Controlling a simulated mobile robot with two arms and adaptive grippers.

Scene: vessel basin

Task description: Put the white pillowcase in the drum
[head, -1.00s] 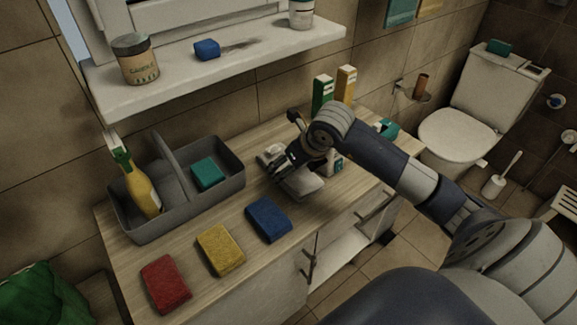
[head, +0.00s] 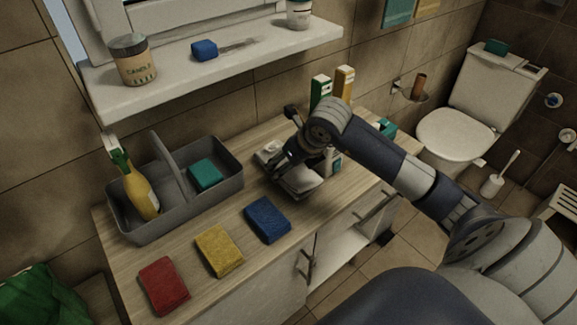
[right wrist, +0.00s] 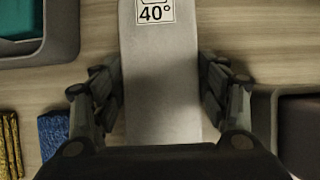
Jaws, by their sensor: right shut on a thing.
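A pale grey-white cloth, which I take to be the white pillowcase (head: 299,188), lies folded on the wooden counter under my right gripper (head: 286,160). In the right wrist view the pillowcase (right wrist: 161,75) is a long flat strip with a "40°" label at its far end. The fingers of my right gripper (right wrist: 163,97) stand on both sides of it and are shut on it. The arm hides part of the cloth in the head view. The drum is in neither view. My left gripper is not in view.
A grey caddy (head: 190,217) with a yellow spray bottle (head: 141,193) and a teal sponge (head: 206,173) stands left. Upright boxes (head: 321,91) stand behind my arm. A shelf (head: 215,65) overhangs the back.

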